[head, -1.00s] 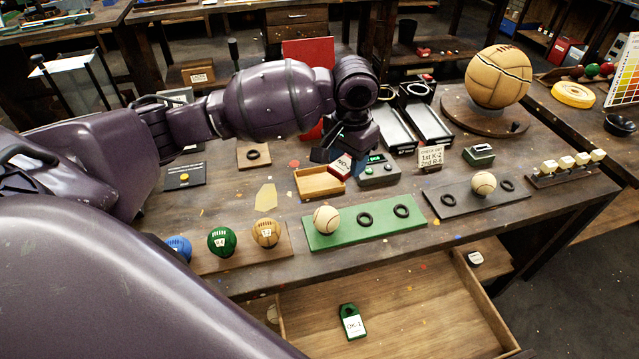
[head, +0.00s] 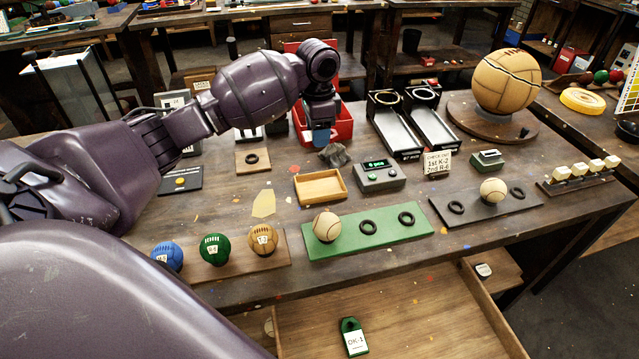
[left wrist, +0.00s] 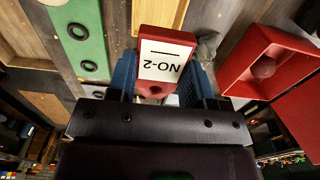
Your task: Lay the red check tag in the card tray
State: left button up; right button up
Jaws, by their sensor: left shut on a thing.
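The red check tag (left wrist: 166,62), with a white label reading NO-2, is between the blue fingers of my left gripper (left wrist: 163,85) in the left wrist view. The gripper is shut on it. In the head view my left gripper (head: 320,138) hangs in front of the red bin (head: 343,128), behind the small wooden tray, and the tag cannot be made out there. The small wooden tray (head: 341,190), which looks like the card tray, stands empty mid-table. My right gripper is not in view.
A grey device (head: 380,178) stands just right of the wooden tray. A dark crumpled lump (head: 335,155) lies behind it. The green board (head: 366,229) with a ball and rings lies in front. An open drawer (head: 420,325) holds a green tag (head: 353,337).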

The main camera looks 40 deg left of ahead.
pick_arm(q)
jog(key=b, duration=0.2)
send_over(318, 189)
notch_tip(318, 189, down, 9)
jog(key=shift+r, duration=0.1)
jog(key=shift+f, duration=0.7)
notch_tip(318, 189, down, 5)
jog(key=shift+f+b, duration=0.2)
jog(key=shift+b, duration=0.25)
jog(key=shift+r, duration=0.1)
jog(key=o, duration=0.6)
jog(key=shift+f, duration=0.2)
